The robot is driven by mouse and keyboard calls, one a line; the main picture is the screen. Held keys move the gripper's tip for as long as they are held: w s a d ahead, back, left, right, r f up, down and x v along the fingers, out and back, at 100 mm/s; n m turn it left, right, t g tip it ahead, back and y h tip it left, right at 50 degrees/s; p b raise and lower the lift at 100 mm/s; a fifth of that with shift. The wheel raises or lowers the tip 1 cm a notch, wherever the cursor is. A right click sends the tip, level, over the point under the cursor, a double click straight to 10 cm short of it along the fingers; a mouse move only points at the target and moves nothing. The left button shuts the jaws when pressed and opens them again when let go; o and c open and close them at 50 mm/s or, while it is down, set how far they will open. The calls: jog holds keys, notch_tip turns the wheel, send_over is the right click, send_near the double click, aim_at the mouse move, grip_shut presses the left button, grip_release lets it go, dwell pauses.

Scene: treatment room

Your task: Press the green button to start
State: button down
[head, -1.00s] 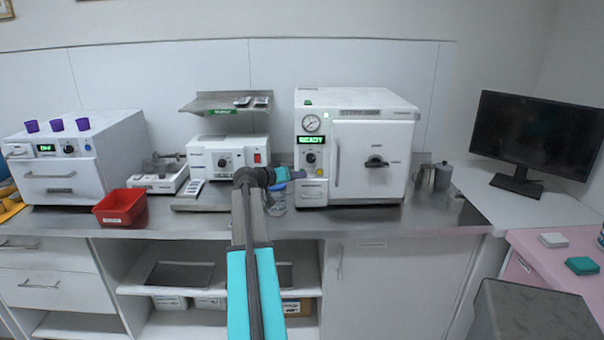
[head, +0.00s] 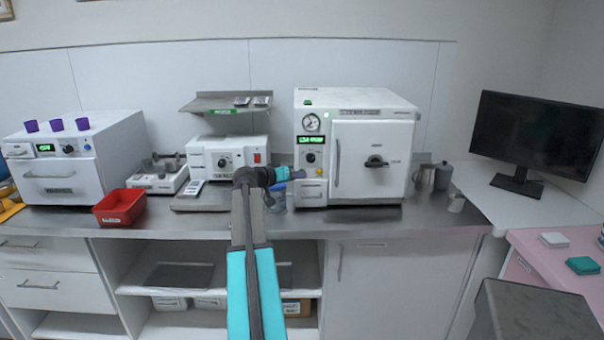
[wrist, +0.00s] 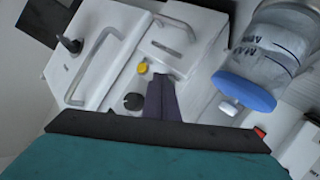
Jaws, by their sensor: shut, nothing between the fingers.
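The white steriliser (head: 375,150) stands on the counter, right of centre in the head view. Its left panel has a gauge, a lit green display (head: 311,139) with text too small to read surely, and a black knob (head: 310,157). My gripper (head: 298,174) is shut and empty, its tip at the lower left of this panel. In the wrist view my shut fingers (wrist: 162,92) lie over the panel beside the black knob (wrist: 133,101) and a yellow knob (wrist: 142,68). I cannot make out a green button there; the fingers cover part of the panel.
A clear jar with a blue lid (wrist: 243,90) stands close beside my gripper. A sealing device (head: 228,158) and red bin (head: 120,206) are to the left. A grey cup (head: 443,176) and monitor (head: 535,135) are to the right.

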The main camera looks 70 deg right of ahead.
jog(key=shift+s+a, duration=0.2)
jog(key=shift+a, duration=0.35)
jog(key=shift+a, duration=0.1)
jog(key=shift+s+a+b, duration=0.3)
jog(key=shift+a, duration=0.45)
jog(key=shift+s+a+b, duration=0.25)
jog(key=shift+s+a, duration=0.05)
jog(key=shift+a, duration=0.45)
jog(key=shift+s+a+b, duration=0.3)
jog(key=shift+a, duration=0.45)
jog(key=shift+s, duration=0.2)
